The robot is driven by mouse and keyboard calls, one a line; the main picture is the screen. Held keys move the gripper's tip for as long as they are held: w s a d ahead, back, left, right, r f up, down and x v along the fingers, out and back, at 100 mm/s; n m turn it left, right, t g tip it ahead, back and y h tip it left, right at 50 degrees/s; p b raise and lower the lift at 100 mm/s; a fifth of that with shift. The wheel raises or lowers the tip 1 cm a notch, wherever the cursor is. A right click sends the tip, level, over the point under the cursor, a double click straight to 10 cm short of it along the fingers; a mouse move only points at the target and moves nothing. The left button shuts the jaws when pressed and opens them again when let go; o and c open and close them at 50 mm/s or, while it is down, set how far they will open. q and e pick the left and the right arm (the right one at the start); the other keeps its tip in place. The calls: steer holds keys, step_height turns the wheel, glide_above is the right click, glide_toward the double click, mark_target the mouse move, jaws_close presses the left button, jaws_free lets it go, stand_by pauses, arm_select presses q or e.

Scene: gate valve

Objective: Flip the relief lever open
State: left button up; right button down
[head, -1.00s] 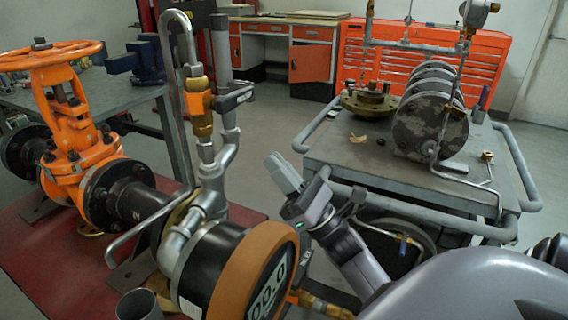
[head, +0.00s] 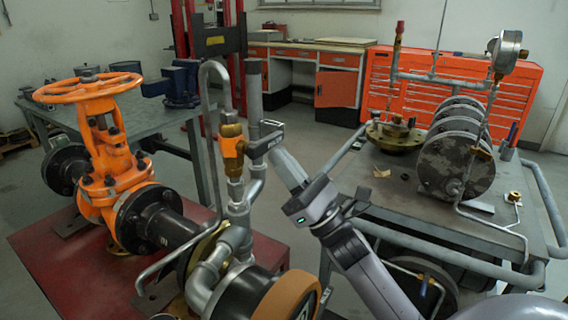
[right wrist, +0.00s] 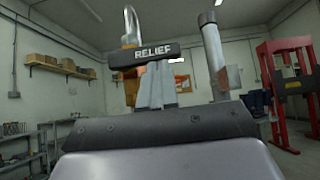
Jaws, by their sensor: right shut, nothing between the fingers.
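The relief lever (head: 264,146) is a dark handle with a pale end, on an orange and brass valve (head: 232,150) on the upright grey pipework. It sticks out to the right of the valve. In the right wrist view the lever (right wrist: 155,53) lies across the picture with the word RELIEF on it. My right gripper (head: 275,155) is shut and empty, its fingertips right at the lever from the lower right. In the right wrist view the fingers (right wrist: 157,82) end at the lever's lower edge; I cannot tell whether they touch it. My left gripper is not in view.
A bent grey pipe (head: 213,100) rises left of the valve and a thick grey pipe (head: 254,95) behind it. An orange handwheel valve (head: 105,165) stands left on the red base (head: 50,250). A grey cart (head: 400,205) with flanged parts is at right. Open floor shows behind.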

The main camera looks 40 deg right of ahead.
steer(key=shift+d+r+n+g+y+b, duration=0.15)
steer(key=shift+n+g+y+b, duration=0.35)
steer(key=shift+n+y, duration=0.4)
